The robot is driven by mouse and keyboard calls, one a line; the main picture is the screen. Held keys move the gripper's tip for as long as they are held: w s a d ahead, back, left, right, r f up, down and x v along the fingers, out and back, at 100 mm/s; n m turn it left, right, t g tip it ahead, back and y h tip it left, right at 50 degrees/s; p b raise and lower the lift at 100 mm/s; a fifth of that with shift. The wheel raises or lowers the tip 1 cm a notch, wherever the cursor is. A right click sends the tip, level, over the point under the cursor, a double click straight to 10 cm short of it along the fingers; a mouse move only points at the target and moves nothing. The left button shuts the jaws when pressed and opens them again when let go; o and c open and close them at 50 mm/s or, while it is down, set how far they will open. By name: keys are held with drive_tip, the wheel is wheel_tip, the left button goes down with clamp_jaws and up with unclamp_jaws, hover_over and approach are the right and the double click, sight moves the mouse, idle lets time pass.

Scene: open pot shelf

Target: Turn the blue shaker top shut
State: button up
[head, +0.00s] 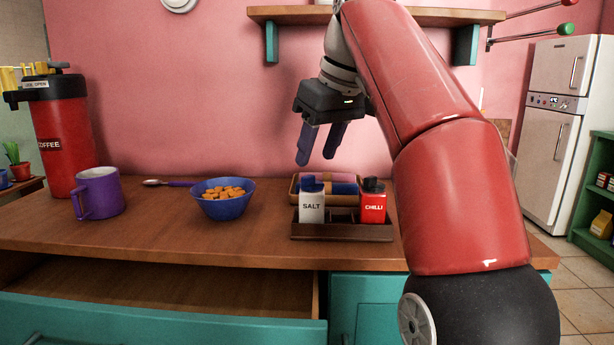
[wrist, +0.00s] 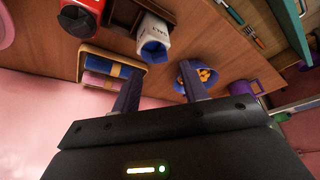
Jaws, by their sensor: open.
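The salt shaker (head: 312,207) is white, marked SALT, and stands upright in a dark wooden rack (head: 342,233) on the counter. Its blue top (head: 312,184) sits on it; whether it is fully turned cannot be told. In the wrist view the white shaker body (wrist: 152,28) and blue top (wrist: 154,52) show at the upper middle. My gripper (head: 316,158) is open and empty, pointing down above the salt shaker and apart from it. Its two dark blue fingers also show in the wrist view, with the gap between them (wrist: 160,68) clear.
A red chilli shaker (head: 373,206) with a dark top stands right of the salt in the rack. Rolled cloths (head: 343,184) lie in a tray behind. A blue bowl (head: 222,208) and purple mug (head: 99,194) stand left. An open drawer (head: 170,285) juts out below the counter.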

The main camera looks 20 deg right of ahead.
sight(309, 176)
drive_tip(key=b+x, duration=0.1)
drive_tip(key=x, duration=0.3)
drive_tip(key=shift+f, duration=0.1)
clamp_jaws()
